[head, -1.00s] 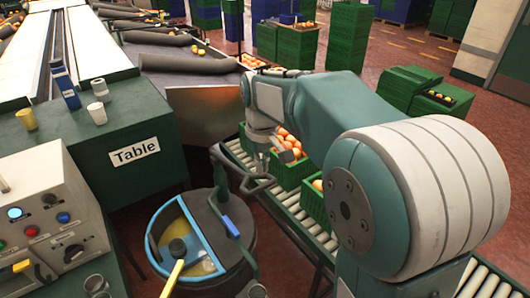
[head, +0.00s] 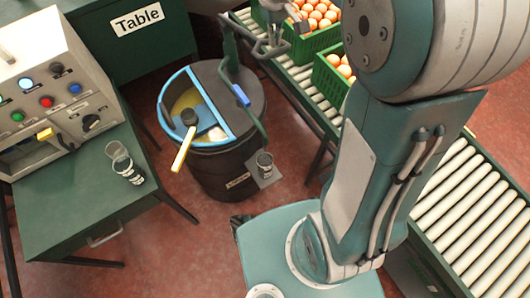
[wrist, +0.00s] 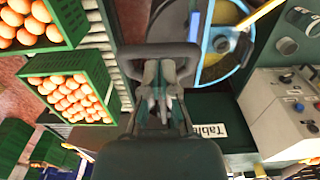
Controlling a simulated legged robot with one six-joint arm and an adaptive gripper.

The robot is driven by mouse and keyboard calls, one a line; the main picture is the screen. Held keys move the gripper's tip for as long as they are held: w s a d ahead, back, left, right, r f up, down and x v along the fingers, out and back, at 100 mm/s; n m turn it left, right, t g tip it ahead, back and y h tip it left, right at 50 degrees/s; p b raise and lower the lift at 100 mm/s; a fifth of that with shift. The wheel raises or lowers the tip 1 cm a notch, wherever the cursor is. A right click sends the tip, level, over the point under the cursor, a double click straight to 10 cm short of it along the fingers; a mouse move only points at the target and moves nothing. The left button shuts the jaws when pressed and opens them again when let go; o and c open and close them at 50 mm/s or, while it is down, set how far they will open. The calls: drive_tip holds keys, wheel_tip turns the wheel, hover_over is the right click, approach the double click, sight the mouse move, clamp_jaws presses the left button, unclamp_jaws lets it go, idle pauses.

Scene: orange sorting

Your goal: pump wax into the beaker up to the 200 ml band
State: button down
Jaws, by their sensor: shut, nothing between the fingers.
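A dark wax drum (head: 232,160) stands on the floor, its blue-rimmed opening showing yellow wax (head: 187,100). A dark pump arm with a blue grip (head: 241,95) rises over the drum's right side. A small dark beaker (head: 265,160) with pale markings sits on a little shelf at the drum's lower right; its fill level is too small to read. My gripper (head: 270,46) is above and right of the drum, apart from the blue grip. In the wrist view my gripper's fingers (wrist: 161,104) are together and empty. The drum (wrist: 207,95) shows partly behind it.
A yellow-handled ladle (head: 183,148) lies over the drum opening. A control box (head: 60,95) and clear cups (head: 128,171) stand on the green table (head: 75,205) at left. Green crates of oranges (head: 332,76) sit on the roller conveyor (head: 455,200) at right.

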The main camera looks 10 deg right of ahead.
drive_tip(key=shift+d, duration=0.15)
drive_tip(key=shift+f, duration=0.35)
wheel_tip(320, 180, down, 16)
drive_tip(key=r, duration=1.6)
drive_tip(key=shift+s+r, duration=0.25)
drive_tip(key=shift+r, duration=0.1)
drive_tip(key=shift+d+f, duration=0.1)
drive_tip(key=shift+d, duration=0.15)
drive_tip(key=shift+w, duration=0.1)
drive_tip(key=shift+a, duration=0.1)
